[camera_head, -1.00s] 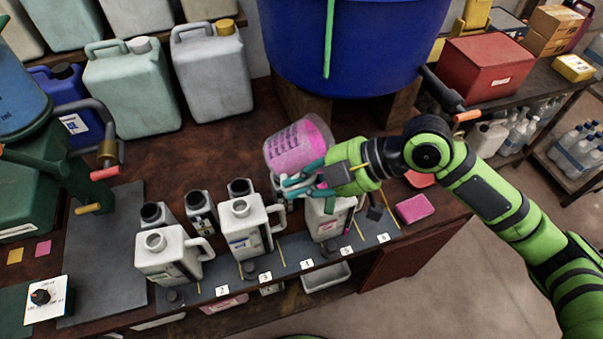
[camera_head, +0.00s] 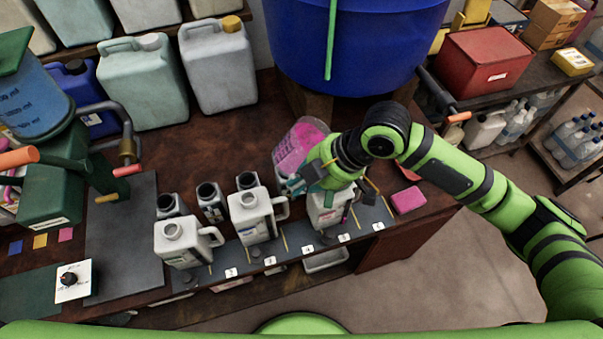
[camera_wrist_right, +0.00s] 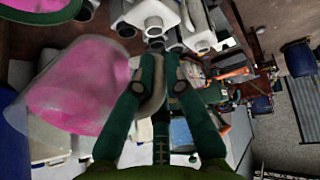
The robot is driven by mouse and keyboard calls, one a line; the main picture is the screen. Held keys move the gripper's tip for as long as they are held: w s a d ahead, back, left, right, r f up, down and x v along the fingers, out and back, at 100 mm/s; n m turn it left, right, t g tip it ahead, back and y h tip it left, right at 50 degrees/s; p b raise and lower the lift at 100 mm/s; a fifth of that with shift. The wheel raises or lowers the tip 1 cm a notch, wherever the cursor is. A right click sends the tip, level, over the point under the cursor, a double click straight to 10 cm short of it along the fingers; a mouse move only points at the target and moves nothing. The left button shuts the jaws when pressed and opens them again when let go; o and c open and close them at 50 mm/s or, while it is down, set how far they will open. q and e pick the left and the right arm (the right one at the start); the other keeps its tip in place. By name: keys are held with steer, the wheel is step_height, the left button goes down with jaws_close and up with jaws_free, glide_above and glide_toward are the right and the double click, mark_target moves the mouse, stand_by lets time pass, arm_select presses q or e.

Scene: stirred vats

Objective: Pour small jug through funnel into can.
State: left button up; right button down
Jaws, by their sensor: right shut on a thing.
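The small jug (camera_head: 298,148) is clear and holds pink liquid. It is tilted, and my right gripper (camera_head: 293,184) is shut on it at its near side. In the right wrist view the jug (camera_wrist_right: 80,88) fills the left side, and the fingers (camera_wrist_right: 158,85) close around its pale handle. A white can (camera_head: 325,212) stands below the gripper, largely hidden by it. Two more white cans with handles, one in the middle (camera_head: 250,222) and one at the left (camera_head: 184,246), stand open on the bench. I cannot make out a funnel. My left gripper is not in view.
Several small dark-mouthed bottles (camera_head: 210,200) stand behind the cans. A large blue vat (camera_head: 355,45) rises behind the jug. A pink sponge (camera_head: 408,200) lies at the right bench end. Pale jerrycans (camera_head: 145,85) line the back left.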

steer(key=shift+d+h+p, duration=0.15)
steer(key=shift+h+p, duration=1.25)
steer(key=shift+p, duration=1.2)
steer(key=shift+f+h, duration=0.2)
steer(key=shift+h, duration=0.4)
steer(key=h, duration=0.2)
steer(key=shift+d+h, duration=0.3)
steer(key=shift+d, duration=0.1)
steer(key=shift+d+r, duration=0.2)
steer(key=shift+r, duration=0.3)
steer(key=shift+a, duration=0.1)
steer(key=shift+s, duration=0.1)
